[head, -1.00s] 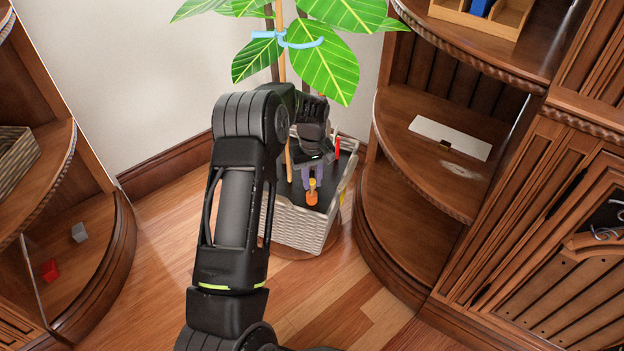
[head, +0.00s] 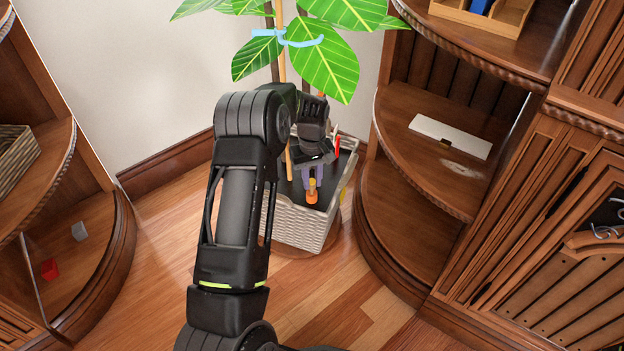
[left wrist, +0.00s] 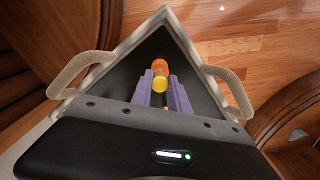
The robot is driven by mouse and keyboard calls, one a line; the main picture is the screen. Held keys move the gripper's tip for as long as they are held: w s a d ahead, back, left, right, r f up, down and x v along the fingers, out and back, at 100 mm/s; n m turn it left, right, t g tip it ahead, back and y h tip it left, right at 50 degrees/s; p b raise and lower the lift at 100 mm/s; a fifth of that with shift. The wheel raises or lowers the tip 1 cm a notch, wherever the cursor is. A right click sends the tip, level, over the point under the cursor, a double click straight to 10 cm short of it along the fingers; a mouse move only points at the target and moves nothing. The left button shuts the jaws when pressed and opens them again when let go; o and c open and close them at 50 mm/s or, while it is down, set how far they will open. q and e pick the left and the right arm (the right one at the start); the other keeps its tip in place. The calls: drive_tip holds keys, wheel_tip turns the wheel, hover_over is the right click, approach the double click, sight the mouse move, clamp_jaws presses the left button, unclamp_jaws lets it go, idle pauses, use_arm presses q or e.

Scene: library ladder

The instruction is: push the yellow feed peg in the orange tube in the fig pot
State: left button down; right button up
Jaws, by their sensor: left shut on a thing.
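The fig pot (head: 297,231) is a pale woven square planter with dark soil, at the centre of the head view. The orange tube (head: 312,197) stands in the soil near its front corner. The yellow feed peg (head: 312,184) is at the tube's top; in the left wrist view the yellow peg (left wrist: 160,84) shows in front of the orange tube (left wrist: 160,64). My left gripper (head: 313,175) reaches down over the pot, its purple fingers on either side of the peg. In the left wrist view these fingertips (left wrist: 160,90) close on it. How deep the peg sits is unclear. My right gripper is out of view.
The fig's leaves (head: 325,65), blue tie (head: 286,40) and wooden stake (head: 289,165) rise close to my left arm. A red item (head: 337,147) stands at the pot's right edge. Curved shelves flank the pot; the right shelf (head: 430,180) is close. Floor in front is clear.

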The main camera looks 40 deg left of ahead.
use_arm(q)
drive_tip(key=shift+f+b, duration=0.55)
drive_tip(key=shift+f, duration=0.5)
idle(0.7)
drive_tip(key=c, duration=0.7)
unclamp_jaws()
drive_tip(key=shift+r, duration=0.15)
drive_tip(key=shift+r+p, duration=2.15)
drive_tip(key=shift+r, duration=0.8)
